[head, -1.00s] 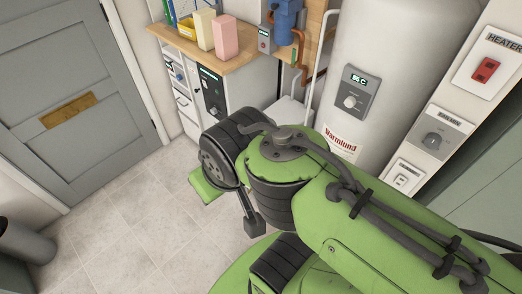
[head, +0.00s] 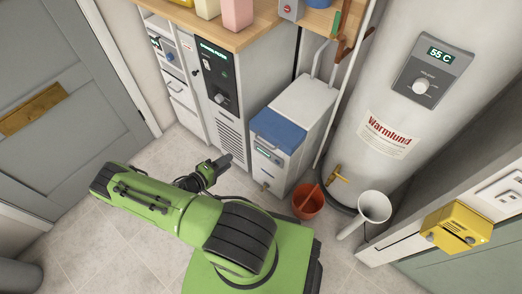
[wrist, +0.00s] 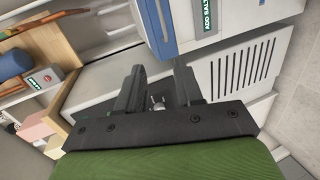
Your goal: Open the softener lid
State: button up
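The softener (head: 287,165) is a pale grey cabinet on the floor, with a blue lid (head: 278,130) over the front of its top. The lid lies flat and looks closed. In the wrist view, part of the softener's blue edge (wrist: 177,12) shows at the top, beside a green "ADD SALT" display (wrist: 209,15). My gripper (head: 222,163) is left of the softener, apart from it, in front of the grey vented cabinet. In the wrist view, my gripper (wrist: 158,82) has its two fingers apart, with nothing held between them.
A grey vented cabinet (head: 229,128) stands left of the softener under a wooden worktop (head: 235,38). An orange-red bucket (head: 308,203), a white funnel-like pipe (head: 373,207) and the white Warmlund tank (head: 405,140) stand to the right. Tiled floor (head: 75,240) is free at left.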

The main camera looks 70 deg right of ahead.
jog(key=s+f+n+h, duration=0.1)
jog(key=s+f, duration=0.2)
jog(key=b, duration=0.5)
send_near(274, 133)
jog(key=d+f, duration=0.3)
jog(key=f, duration=0.1)
jog(key=shift+s, duration=0.25)
grip_shut()
dwell(0.5)
